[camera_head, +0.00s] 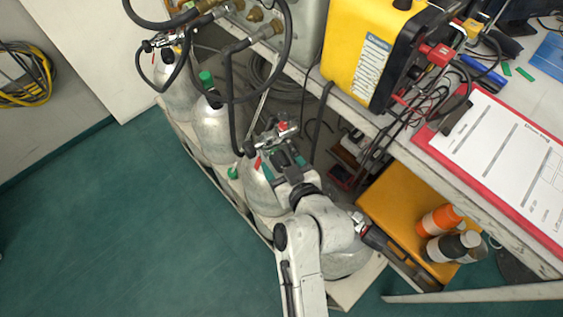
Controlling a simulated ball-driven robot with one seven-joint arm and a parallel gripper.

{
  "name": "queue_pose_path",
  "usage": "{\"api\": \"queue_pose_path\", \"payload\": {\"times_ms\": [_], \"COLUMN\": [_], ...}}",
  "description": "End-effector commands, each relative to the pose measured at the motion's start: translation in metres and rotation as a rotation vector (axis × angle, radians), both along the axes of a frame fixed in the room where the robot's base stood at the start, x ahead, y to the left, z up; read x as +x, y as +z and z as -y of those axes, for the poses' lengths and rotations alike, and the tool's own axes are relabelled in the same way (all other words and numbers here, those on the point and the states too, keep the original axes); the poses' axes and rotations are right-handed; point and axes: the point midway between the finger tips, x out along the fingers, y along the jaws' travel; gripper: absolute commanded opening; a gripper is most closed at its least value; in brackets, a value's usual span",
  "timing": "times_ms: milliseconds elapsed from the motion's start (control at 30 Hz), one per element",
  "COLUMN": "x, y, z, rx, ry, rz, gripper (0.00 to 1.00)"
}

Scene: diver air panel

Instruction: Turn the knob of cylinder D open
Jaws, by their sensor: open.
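Several grey-white gas cylinders stand in a row along the bench: one at the far end (172,92), one with a green knob (206,78) on top (214,135), one under my gripper (258,192), and one at the near end (346,262) partly behind my arm. I cannot read any letter, so I cannot tell which is cylinder D. My gripper (281,160) is open at the top of the third cylinder from the far end, beside a valve fitting with red parts (283,128). The fingers and wrist hide that cylinder's knob, and contact cannot be made out.
Black hoses (232,105) loop over the cylinders. The bench (400,150) carries a yellow device (366,48) and a red clipboard (475,165). The green floor (110,230) at left is clear.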

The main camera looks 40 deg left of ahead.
Motion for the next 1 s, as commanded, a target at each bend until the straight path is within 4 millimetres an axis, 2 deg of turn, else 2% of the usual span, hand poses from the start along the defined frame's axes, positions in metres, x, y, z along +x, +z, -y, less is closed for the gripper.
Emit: {"api": "queue_pose_path", "payload": {"times_ms": [167,600,800,1000], "x": [-0.004,-0.032,-0.037,-0.038], "y": [0.005,0.033,0.038,0.039], "z": [0.013,0.080,0.092,0.093], "rx": [0.001,0.001,0.000,0.000], "ry": [-0.003,-0.002,0.000,0.000], "rz": [-0.001,-0.001,0.000,0.000], "gripper": [0.70,0.70,0.70,0.70]}}
